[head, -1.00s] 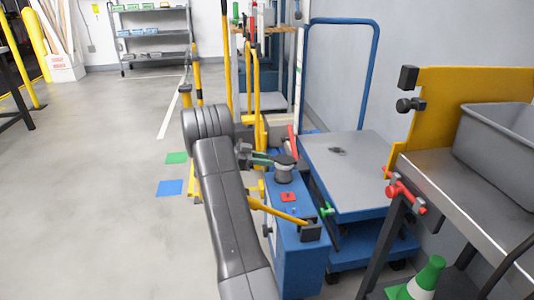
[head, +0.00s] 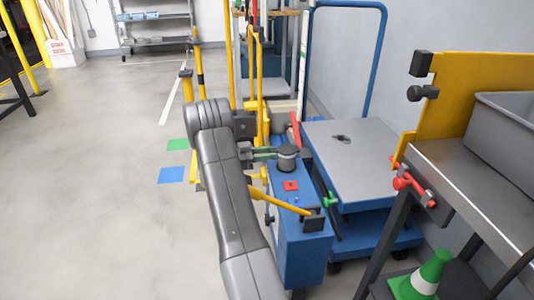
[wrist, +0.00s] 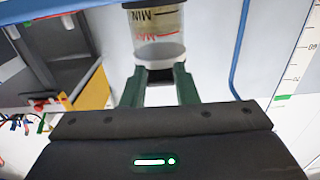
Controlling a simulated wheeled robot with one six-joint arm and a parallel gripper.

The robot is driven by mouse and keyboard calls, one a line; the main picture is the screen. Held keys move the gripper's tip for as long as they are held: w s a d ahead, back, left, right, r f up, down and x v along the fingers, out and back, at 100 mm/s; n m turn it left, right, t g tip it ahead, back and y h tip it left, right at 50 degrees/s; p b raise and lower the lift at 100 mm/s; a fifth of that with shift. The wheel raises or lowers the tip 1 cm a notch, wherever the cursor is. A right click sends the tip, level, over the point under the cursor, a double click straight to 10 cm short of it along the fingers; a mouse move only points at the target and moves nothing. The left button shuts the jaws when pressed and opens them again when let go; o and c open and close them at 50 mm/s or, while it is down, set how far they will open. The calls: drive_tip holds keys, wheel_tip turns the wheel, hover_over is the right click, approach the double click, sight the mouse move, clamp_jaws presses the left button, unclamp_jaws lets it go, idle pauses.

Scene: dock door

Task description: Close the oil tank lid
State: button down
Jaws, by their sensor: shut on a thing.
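The oil tank (head: 287,163) stands on top of a blue pump unit (head: 300,250), with a dark round lid (head: 288,148) at its top. In the wrist view the tank is a clear cylinder (wrist: 158,28) with MIN and MAX marks and yellowish oil. My gripper (head: 274,153) reaches in from the left at lid height. In the wrist view my gripper (wrist: 155,88) has its green fingers either side of a dark piece by the tank's end, which I take for the lid. Its fingers are shut on it. I cannot tell whether the lid is fully seated.
A blue cart with a grey top (head: 355,148) stands close on the right. A metal bench (head: 470,185) is farther right. The floor on the left is open.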

drive_tip(key=c, duration=1.2)
unclamp_jaws()
drive_tip(key=shift+d+f, duration=0.25)
drive_tip(key=shift+f, duration=0.4)
drive_tip(key=shift+o, duration=0.4)
drive_tip(key=shift+r, duration=0.15)
drive_tip(key=s+a+p, duration=0.2)
drive_tip(key=a+p, duration=0.1)
drive_tip(key=a, duration=1)
drive_tip(key=shift+s+a+p, duration=0.3)
drive_tip(key=w+d+b, duration=0.2)
drive_tip(key=d+b, duration=0.1)
drive_tip(key=d, duration=1)
drive_tip(key=shift+w+d+r, duration=0.15)
drive_tip(key=shift+w+r, duration=0.1)
drive_tip(key=shift+w, duration=0.1)
